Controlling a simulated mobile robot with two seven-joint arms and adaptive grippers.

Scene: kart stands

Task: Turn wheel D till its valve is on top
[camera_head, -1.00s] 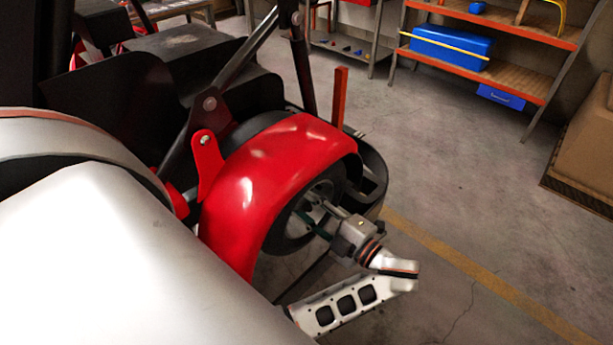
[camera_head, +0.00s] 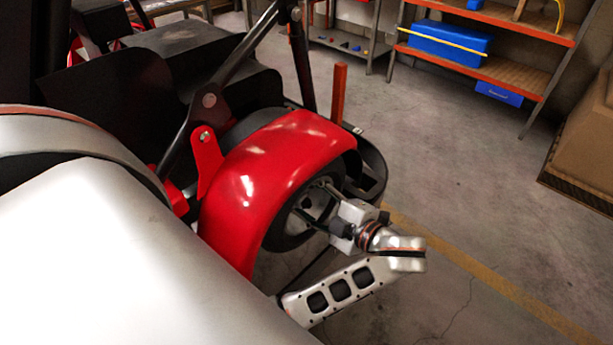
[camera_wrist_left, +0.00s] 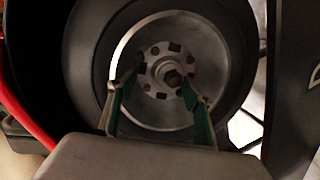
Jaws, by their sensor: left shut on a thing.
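The wheel (camera_head: 288,222), taken as wheel D, is dark-tyred and sits under a red fender (camera_head: 265,165); no letter shows on it. In the left wrist view, its grey rim (camera_wrist_left: 152,30) and bolted hub (camera_wrist_left: 160,68) face the camera. My left gripper (camera_head: 325,205) reaches the wheel's outer face. In the left wrist view its two green-padded fingers (camera_wrist_left: 160,88) lie on either side of the hub, shut on the wheel's middle part. The exact contact is unclear. I cannot make out the valve. My right gripper is not in view.
A dark bumper (camera_head: 372,170) and a red post (camera_head: 339,92) stand behind the wheel. A shelf (camera_head: 520,72) with a blue box (camera_head: 448,44) is at the back right. A cardboard box (camera_head: 588,140) stands at the right edge. The floor right of the wheel is clear.

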